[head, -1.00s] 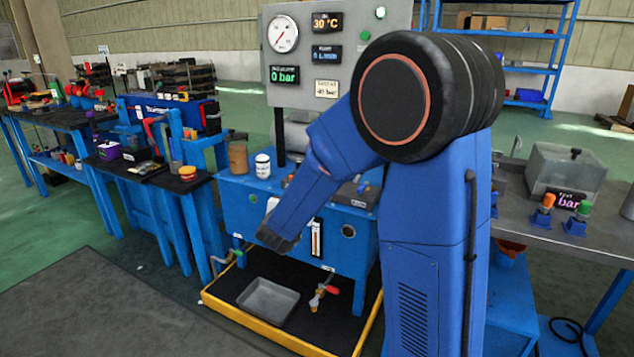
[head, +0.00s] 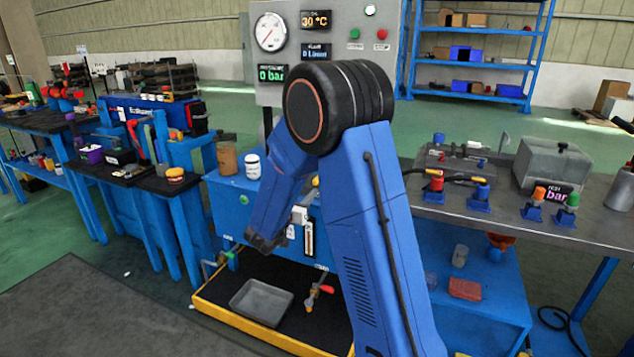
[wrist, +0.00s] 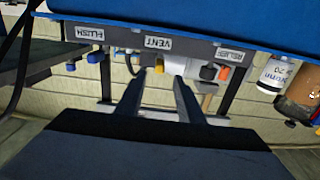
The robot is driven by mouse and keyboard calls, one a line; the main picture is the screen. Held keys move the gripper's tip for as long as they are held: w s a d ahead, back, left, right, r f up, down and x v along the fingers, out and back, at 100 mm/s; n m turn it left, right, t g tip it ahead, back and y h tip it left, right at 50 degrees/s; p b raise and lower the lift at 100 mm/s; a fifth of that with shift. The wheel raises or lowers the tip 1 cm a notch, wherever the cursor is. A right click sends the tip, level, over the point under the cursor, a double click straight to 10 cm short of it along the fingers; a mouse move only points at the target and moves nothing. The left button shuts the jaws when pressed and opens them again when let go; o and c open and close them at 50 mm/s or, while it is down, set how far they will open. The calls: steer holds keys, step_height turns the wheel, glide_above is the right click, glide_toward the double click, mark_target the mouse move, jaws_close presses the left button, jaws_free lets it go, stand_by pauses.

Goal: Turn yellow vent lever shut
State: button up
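In the wrist view a grey strip carries the labels FLUSH, VENT and RELIEF. A small yellow-orange part (wrist: 159,67) shows just below the VENT label (wrist: 158,43); it is too small to tell how the lever is turned. My gripper (wrist: 158,85) is open, its two dark fingers apart and pointing up towards the strip near VENT, with nothing seen held. In the head view my gripper (head: 262,243) hangs in front of the blue bench (head: 230,205), above the tray. My arm hides part of the bench, and I cannot make out the vent lever there.
A grey tray (head: 262,302) lies inside the yellow-edged floor basin (head: 240,330), with a red-handled tap (head: 322,289) beside it. A brown jar (head: 227,158) and a white jar (head: 253,166) stand on the bench. A gauge panel (head: 270,70) rises behind. Open floor lies at left.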

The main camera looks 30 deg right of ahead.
mark_target(314, 184)
steer(key=x, duration=1)
steer(key=shift+w+d, duration=0.2)
steer(key=shift+d, duration=0.05)
jaws_close()
